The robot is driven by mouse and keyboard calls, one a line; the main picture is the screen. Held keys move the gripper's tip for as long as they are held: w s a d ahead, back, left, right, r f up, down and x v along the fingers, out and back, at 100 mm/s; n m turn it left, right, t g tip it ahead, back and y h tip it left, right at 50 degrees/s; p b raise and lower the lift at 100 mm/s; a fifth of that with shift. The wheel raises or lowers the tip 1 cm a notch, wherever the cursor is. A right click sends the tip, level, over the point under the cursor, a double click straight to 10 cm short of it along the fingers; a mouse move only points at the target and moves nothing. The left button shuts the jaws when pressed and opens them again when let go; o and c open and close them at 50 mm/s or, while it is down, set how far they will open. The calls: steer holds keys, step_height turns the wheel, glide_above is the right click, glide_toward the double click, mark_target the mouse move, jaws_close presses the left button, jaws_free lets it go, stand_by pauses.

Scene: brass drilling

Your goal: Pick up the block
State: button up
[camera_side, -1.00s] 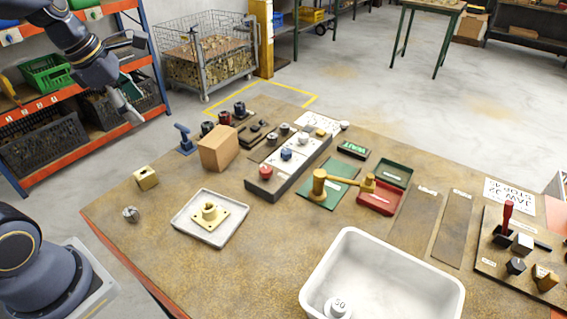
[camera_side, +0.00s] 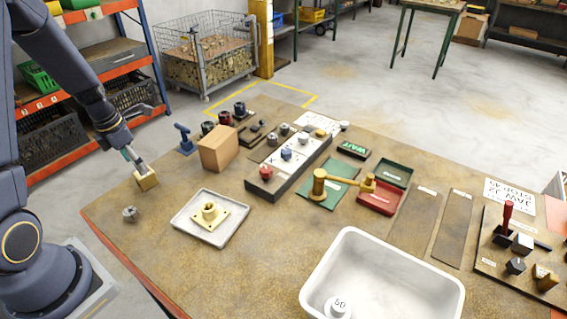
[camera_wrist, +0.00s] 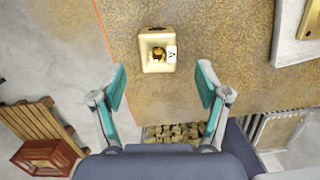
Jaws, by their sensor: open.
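The block (camera_side: 147,181) is a small brass cube near the left edge of the workbench. In the wrist view the block (camera_wrist: 157,50) shows a round hole in its face and a white label with a letter A. My gripper (camera_side: 141,167) is right above or at the block in the side view; exact contact is hard to tell there. In the wrist view my gripper (camera_wrist: 162,85) is open with teal pads spread wide. The block lies ahead of the fingertips, between their lines but not between the pads.
A grey tray (camera_side: 185,228) with a brass flanged part (camera_side: 209,212) is right of the block. A small grey nut-like piece (camera_side: 130,214) sits nearer the front. A cardboard box (camera_side: 218,148) stands behind right. The bench edge (camera_wrist: 106,38) is close on the left.

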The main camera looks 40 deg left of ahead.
mark_target(146, 178)
steer(key=shift+w+f, duration=0.15)
steer(key=shift+f, duration=0.75)
steer(key=shift+w+f, duration=0.2)
steer(key=shift+f, duration=0.7)
steer(key=shift+w+f, duration=0.15)
steer(key=shift+f, duration=0.75)
jaws_close()
steer(key=shift+a, duration=0.1)
